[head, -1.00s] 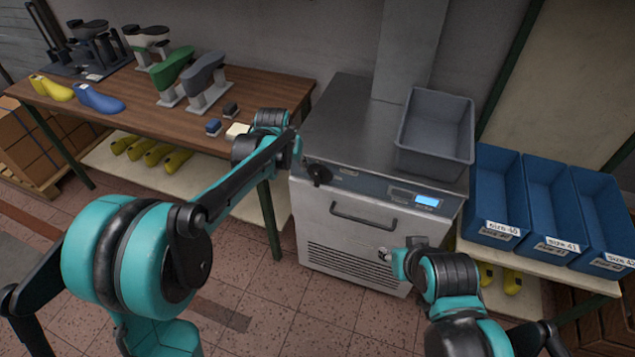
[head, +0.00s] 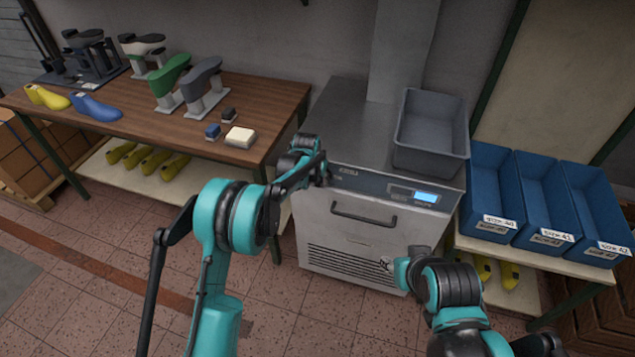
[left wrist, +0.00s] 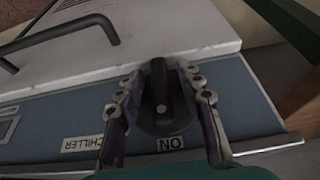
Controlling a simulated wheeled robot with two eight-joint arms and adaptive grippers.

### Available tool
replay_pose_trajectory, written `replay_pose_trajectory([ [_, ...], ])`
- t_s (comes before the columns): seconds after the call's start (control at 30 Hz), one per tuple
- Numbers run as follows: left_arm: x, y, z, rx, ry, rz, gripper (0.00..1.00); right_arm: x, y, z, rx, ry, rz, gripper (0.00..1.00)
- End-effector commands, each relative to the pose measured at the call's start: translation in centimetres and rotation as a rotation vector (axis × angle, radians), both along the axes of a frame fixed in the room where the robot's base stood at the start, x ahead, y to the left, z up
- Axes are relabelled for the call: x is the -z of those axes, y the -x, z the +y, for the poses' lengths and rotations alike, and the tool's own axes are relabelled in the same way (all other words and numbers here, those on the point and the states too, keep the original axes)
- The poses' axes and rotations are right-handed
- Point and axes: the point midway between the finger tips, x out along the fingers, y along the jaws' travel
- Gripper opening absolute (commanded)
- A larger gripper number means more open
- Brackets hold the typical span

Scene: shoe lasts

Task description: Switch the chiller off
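The chiller (head: 345,235) is a grey steel cabinet with a blue control strip, a lit display (head: 426,197) and a bar handle. Its black rotary switch (left wrist: 160,95) shows in the left wrist view; its raised grip bar and pale dot point to the label "ON" (left wrist: 171,144). My left gripper (head: 324,173) is at the left end of the strip and hides the switch in the head view. In the left wrist view its fingers (left wrist: 165,100) are open, one on each side of the grip bar, seemingly not pressed on it. My right gripper (head: 388,264) is low before the chiller's front; its fingers are unclear.
A grey bin (head: 432,130) stands on the chiller top. Blue size-labelled bins (head: 545,205) are on a shelf to the right. A wooden table (head: 265,95) with shoe lasts and small blocks is to the left. The tiled floor in front is clear.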

Motion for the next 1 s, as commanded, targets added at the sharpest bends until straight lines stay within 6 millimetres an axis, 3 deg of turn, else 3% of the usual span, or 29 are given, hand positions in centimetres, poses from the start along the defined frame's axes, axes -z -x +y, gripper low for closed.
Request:
replay_pose_trajectory([
  [0.3,0.24,-0.12,-0.04,0.000,0.000,0.000,0.34,0.05,0.00,0.00,0.000,0.000,0.000,0.40],
  [0.43,0.23,-0.11,-0.04,0.000,0.000,0.000,0.00,0.05,0.00,0.00,0.000,0.000,0.000,0.40],
  [1.0,0.27,-0.10,-0.17,0.003,-0.101,-0.034,0.00,0.16,0.00,0.00,0.000,0.000,0.000,0.40],
])
